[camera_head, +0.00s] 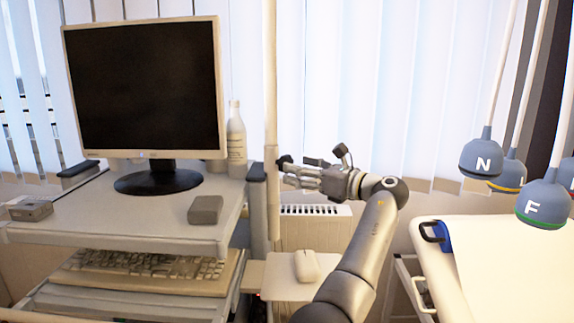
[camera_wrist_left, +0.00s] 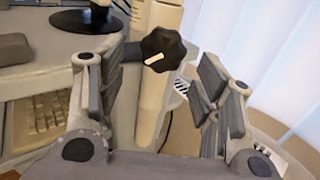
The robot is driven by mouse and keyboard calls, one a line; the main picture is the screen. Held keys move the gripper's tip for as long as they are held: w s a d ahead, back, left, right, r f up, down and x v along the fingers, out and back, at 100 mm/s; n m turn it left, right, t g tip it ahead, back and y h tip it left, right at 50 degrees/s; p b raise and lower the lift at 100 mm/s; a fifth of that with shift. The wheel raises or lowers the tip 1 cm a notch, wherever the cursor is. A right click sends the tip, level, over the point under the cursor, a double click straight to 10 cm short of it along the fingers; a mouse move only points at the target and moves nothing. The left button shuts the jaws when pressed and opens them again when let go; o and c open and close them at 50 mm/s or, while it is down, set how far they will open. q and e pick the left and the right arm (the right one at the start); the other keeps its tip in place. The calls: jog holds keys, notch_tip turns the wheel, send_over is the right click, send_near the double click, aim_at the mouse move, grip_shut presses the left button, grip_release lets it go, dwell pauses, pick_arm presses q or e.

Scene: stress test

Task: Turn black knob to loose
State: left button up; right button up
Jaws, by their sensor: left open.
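The black knob (camera_wrist_left: 163,49) has a lobed rim and a white pointer mark. It sits on the side of a cream upright pole (camera_wrist_left: 157,100) in the left wrist view. In the head view the pole (camera_head: 271,90) stands right of the desk cart, and the knob is a small dark shape largely hidden by my fingers. My left gripper (camera_head: 292,175) reaches the pole from the right. In the left wrist view its open fingers (camera_wrist_left: 160,68) stand on both sides of the knob's line, apart from it, with nothing between them. My right gripper is not in view.
A cart (camera_head: 120,238) with a monitor (camera_head: 145,90), white bottle (camera_head: 236,140), grey box (camera_head: 205,209) and keyboard (camera_head: 150,264) stands left of the pole. A radiator (camera_head: 315,211) is behind. A bed (camera_head: 500,260) and hanging labelled bulbs (camera_head: 544,202) are at right.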

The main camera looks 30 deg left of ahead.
aim_at(286, 158)
pick_arm(q)
jog(key=a, duration=0.4)
jog(key=shift+w+a+p, duration=0.25)
jog(key=shift+p, duration=0.05)
jog(key=shift+a, duration=0.15)
jog(key=shift+f, duration=0.1)
jog(key=c, duration=0.5)
jog(key=shift+w, duration=0.1)
jog(key=c, duration=0.5)
jog(key=shift+o, duration=0.2)
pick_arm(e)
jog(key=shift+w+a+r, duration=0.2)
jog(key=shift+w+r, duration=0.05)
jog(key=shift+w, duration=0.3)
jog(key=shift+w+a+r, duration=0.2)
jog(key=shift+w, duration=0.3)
